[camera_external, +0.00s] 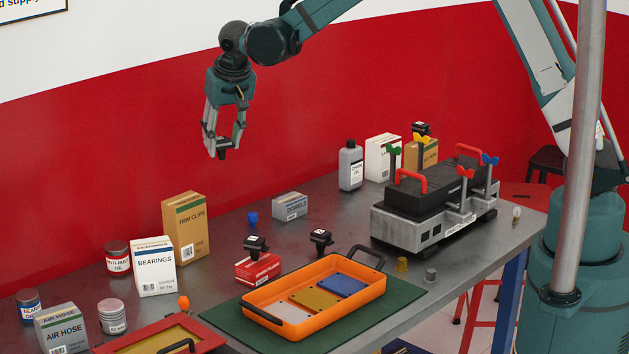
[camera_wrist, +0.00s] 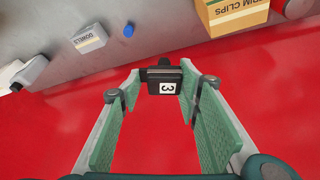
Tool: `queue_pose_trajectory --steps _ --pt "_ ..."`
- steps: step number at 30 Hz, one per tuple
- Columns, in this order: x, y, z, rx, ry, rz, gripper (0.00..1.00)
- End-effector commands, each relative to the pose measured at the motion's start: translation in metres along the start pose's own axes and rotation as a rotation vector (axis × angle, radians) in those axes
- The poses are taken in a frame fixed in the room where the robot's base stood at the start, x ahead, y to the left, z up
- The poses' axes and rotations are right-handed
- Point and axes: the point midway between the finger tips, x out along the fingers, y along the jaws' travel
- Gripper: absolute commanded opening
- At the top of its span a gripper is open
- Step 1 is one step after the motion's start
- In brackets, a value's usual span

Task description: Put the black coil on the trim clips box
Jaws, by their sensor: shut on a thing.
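My gripper (camera_external: 223,150) is raised in the air above the back of the table, pointing down. It is shut on a black coil (camera_wrist: 165,82), which sits between the fingertips and bears a white label with a "3". In the external view only a small dark part of the coil (camera_external: 222,155) shows between the fingers. The coil is apart from the box.
The bearings box (camera_external: 153,268) and a jar of anti-rust oil (camera_external: 117,259) stand left of the trim clips box. A grey dowels box (camera_external: 290,207) and a blue knob (camera_external: 253,219) lie to its right. Other black coils (camera_external: 320,241) stand nearby, one on a red box (camera_external: 257,270).

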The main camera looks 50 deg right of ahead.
Motion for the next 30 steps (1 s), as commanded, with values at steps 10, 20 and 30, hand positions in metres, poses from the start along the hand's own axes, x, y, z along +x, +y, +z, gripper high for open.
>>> queue_pose_trajectory --steps 10,20,30 --pt "-0.044 -0.103 0.026 -0.232 0.018 -0.090 0.19" --pt "-0.056 -0.131 0.036 -0.300 0.026 -0.116 0.19" --pt "-0.055 -0.131 0.037 -0.300 0.025 -0.116 0.19"
